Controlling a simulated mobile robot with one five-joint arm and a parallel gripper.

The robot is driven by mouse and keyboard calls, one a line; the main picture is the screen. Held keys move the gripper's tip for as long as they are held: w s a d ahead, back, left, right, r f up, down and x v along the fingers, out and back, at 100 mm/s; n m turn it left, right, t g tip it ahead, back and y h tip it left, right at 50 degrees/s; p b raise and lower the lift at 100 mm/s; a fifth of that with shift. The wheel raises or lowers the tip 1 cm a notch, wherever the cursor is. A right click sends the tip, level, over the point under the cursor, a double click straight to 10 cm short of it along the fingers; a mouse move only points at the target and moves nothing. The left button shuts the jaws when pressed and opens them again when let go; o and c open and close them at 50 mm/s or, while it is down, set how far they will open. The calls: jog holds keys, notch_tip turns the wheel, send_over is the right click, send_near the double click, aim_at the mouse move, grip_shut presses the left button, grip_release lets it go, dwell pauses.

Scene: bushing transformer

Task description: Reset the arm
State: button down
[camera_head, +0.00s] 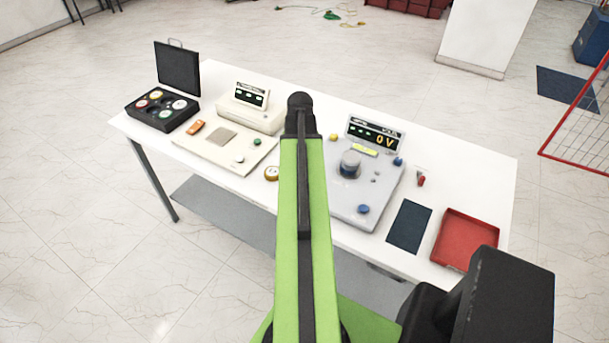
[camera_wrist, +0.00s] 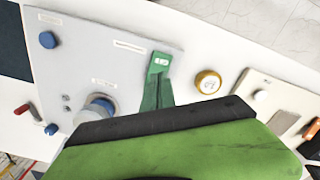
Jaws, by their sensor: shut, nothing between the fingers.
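My green arm (camera_head: 303,200) reaches forward over the white table, ending in a black joint in the head view. My gripper is hidden there. In the wrist view my gripper (camera_wrist: 160,62) shows as narrow green fingers past a black bar. They are closed together, with nothing seen between them. They appear over the left part of the grey device (camera_head: 375,195), which has a round grey post (camera_head: 349,163) and a display reading 0V (camera_head: 384,141). I cannot tell how high above it they are. My arm hides part of this device.
A red wire rack (camera_head: 585,135) stands at the right.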

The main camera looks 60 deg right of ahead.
jog(key=shift+r, duration=0.25)
jog(key=w+a+f+n+b, duration=0.3)
jog(key=w+a, duration=0.7)
jog(key=a, duration=0.3)
jog(key=w+a+f+n+b, duration=0.2)
jog(key=w+a+n, duration=0.1)
jog(key=w+a, duration=0.85)
jog(key=a+f+n+b, duration=0.2)
jog(key=a+n, duration=0.4)
jog(key=a, duration=1.9)
jog(key=shift+a+f+b, duration=0.2)
jog(key=shift+f+b, duration=0.2)
jog(key=shift+b, duration=0.05)
jog(key=shift+w, duration=0.1)
